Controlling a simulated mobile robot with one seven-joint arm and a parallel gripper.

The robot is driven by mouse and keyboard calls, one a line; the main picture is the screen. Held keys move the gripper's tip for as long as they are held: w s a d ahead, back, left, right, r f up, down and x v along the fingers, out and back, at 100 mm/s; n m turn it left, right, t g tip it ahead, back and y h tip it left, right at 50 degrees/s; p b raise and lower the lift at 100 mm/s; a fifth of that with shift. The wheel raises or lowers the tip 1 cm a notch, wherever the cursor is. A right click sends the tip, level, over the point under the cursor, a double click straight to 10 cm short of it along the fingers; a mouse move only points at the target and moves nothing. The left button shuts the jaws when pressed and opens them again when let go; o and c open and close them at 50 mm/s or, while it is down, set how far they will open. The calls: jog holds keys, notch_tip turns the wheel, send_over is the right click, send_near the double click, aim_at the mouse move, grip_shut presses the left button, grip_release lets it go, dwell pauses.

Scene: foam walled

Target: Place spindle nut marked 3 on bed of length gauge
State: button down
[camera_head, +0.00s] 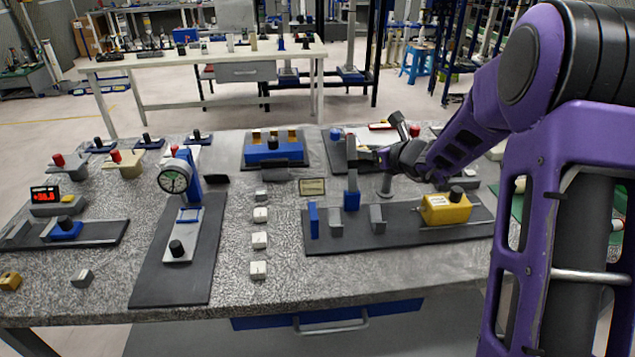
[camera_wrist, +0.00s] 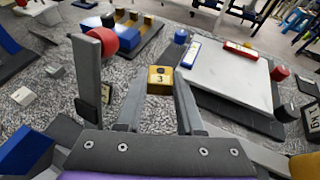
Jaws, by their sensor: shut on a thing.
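The spindle nut marked 3 (camera_wrist: 159,79) is a small brass-coloured block with a dark hole on top. In the wrist view it sits between the fingertips of my gripper (camera_wrist: 160,90), which is shut on it and holds it above the bench. In the head view my gripper (camera_head: 384,156) is over the back right of the bench; the nut is too small to make out there. A long dark base (camera_head: 400,247) with blue and grey blocks and a yellow block (camera_head: 446,208) lies in front of my gripper. It appears to be the length gauge, but I cannot be sure.
A grey upright post (camera_head: 352,165) stands close to the left of my gripper. A dial gauge stand (camera_head: 174,180) and a digital-display fixture (camera_head: 45,196) are at left. Several white blocks (camera_head: 259,241) line the middle. A white plate (camera_wrist: 225,75) lies behind right.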

aim_at(362, 191)
notch_tip(362, 191, down, 10)
jog(key=shift+r+b, duration=0.25)
jog(key=shift+b, duration=0.6)
jog(key=shift+f, duration=0.15)
jog(key=shift+f, duration=0.15)
jog(key=c, duration=0.8)
grip_release()
